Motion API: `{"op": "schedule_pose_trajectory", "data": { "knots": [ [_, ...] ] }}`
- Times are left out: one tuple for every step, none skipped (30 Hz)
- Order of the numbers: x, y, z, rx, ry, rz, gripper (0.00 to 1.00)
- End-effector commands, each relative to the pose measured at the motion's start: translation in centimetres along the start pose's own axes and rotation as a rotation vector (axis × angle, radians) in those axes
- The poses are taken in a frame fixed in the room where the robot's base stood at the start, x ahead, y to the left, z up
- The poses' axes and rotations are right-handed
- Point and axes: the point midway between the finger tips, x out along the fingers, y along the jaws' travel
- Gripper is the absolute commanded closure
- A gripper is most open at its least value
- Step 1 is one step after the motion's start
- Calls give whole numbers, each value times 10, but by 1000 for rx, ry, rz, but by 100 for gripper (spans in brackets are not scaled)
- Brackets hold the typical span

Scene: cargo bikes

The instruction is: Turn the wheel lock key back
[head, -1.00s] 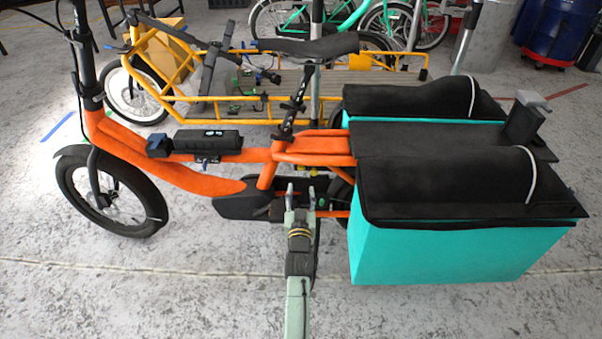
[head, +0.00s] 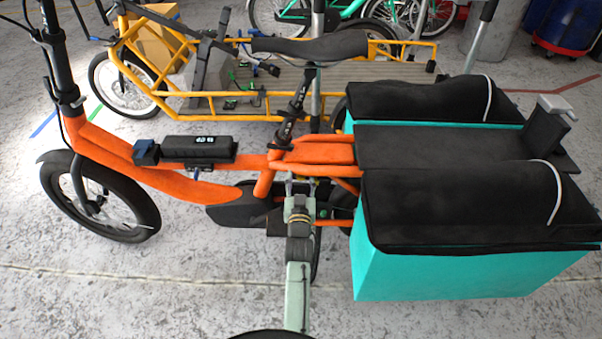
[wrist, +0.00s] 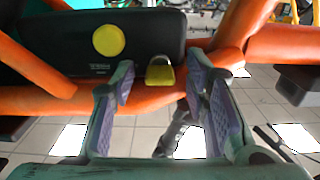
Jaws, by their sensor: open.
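In the wrist view a small yellow piece with a raised loop (wrist: 160,73), which looks like the wheel lock key, sits at the lower right of a black case on the orange bike (head: 210,188). A round yellow disc (wrist: 108,40) is on the case to its left. My gripper (head: 300,183) is open, under the rear frame tubes below the saddle. In the wrist view its two purple-padded fingers stand on either side of the yellow piece; I cannot tell whether they touch it. In the head view the yellow piece is hidden.
Orange frame tubes (wrist: 135,100) run close below and behind the yellow piece. A turquoise cargo box (head: 450,272) stands right of my arm. A yellow cargo bike (head: 155,52) is behind. Bare concrete floor (head: 190,290) lies at the front left.

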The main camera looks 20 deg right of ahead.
Motion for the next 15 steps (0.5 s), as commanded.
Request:
{"op": "schedule_pose_trajectory", "data": {
  "knots": [
    [0,0,0,0,0,0,58],
    [0,0,0,0,0,0,58],
    [0,0,0,0,0,0,58],
    [0,0,0,0,0,0,58],
    [0,0,0,0,0,0,58],
    [0,0,0,0,0,0,58],
    [0,0,0,0,0,0,58],
    [0,0,0,0,0,0,60],
    [0,0,0,0,0,0,63],
    [0,0,0,0,0,0,65],
    [0,0,0,0,0,0,67],
    [0,0,0,0,0,0,70],
    [0,0,0,0,0,0,72],
    [0,0,0,0,0,0,74],
    [0,0,0,0,0,0,76]
  ]
}}
